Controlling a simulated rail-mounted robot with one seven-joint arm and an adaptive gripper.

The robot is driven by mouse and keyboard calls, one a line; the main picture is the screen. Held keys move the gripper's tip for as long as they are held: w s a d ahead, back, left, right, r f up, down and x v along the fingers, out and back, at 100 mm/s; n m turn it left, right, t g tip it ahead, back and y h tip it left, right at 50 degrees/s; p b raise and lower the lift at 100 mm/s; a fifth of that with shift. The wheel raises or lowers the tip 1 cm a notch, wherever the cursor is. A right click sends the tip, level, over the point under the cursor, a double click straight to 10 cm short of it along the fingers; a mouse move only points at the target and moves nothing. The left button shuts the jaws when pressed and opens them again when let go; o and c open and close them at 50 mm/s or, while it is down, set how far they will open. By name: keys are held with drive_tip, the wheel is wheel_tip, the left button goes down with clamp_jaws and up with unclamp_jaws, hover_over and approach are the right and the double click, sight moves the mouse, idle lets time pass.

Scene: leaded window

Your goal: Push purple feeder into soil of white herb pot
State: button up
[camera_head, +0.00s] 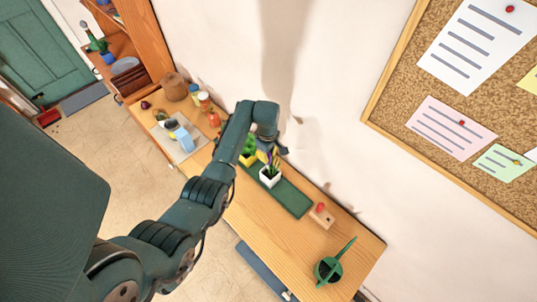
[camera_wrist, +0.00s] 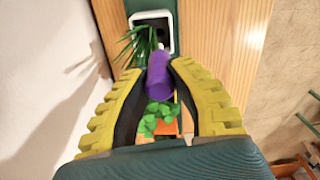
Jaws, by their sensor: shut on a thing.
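The white herb pot (camera_head: 267,182) stands on a green mat (camera_head: 293,201) on the wooden bench. In the wrist view the white pot (camera_wrist: 135,20) is at the top, with long thin green leaves (camera_wrist: 134,46) leaning out to the left and dark soil inside. My gripper (camera_wrist: 160,72) is shut on the purple feeder (camera_wrist: 164,85). The feeder's far end is at the near rim of the pot in that view; I cannot tell whether it touches the soil. My gripper (camera_head: 272,152) is just behind the white pot in the head view.
A wooden block with a red knob (camera_head: 321,214) and a green watering can (camera_head: 333,267) are to the right. Jars (camera_head: 204,101) and a tray (camera_head: 181,150) are to the left.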

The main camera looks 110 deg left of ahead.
drive_tip(key=shift+f+b, duration=1.75)
drive_tip(key=shift+f, duration=1.05)
drive_tip(key=shift+f+b, duration=1.5)
drive_tip(key=shift+f, duration=0.85)
drive_tip(key=o, duration=0.9)
drive_tip(key=shift+r, duration=0.15)
wheel_tip(320, 180, up, 12)
drive_tip(key=shift+f, duration=0.1)
